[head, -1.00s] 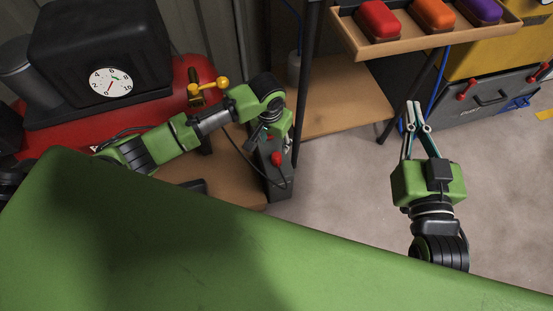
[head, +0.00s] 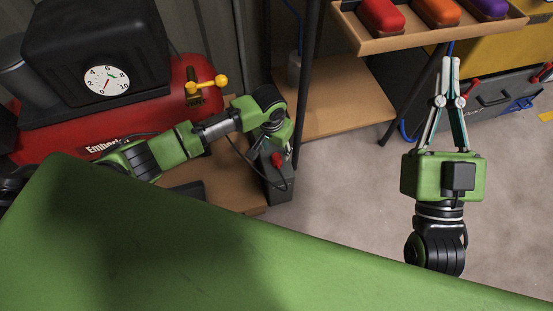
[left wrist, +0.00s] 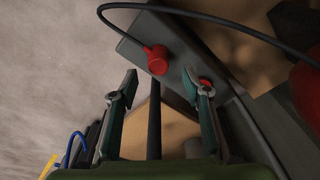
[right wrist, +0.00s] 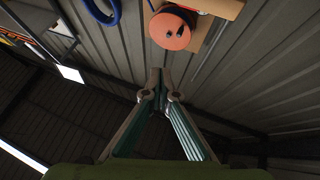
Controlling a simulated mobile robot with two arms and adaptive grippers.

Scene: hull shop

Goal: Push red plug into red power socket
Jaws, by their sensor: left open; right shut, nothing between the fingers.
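The red plug (left wrist: 156,60), with a black cable looping from it, is at the grey power box (left wrist: 224,108) in the left wrist view. I cannot tell whether it is seated. A second red spot (left wrist: 206,84), perhaps the red socket, shows partly behind one finger. In the head view a red part (head: 277,160) shows on the grey box (head: 277,188), below my left gripper. My left gripper (left wrist: 160,74) is open, its fingertips on either side of the plug's line but apart from it in the picture. My right gripper (head: 453,62) is shut and empty, raised away from the box.
A wooden shelf (head: 345,105) with a dark post stands right of the box. A tray (head: 440,38) of coloured cases is beyond my right gripper. A red compressor tank (head: 60,130) is at left. A green surface (head: 200,240) fills the foreground.

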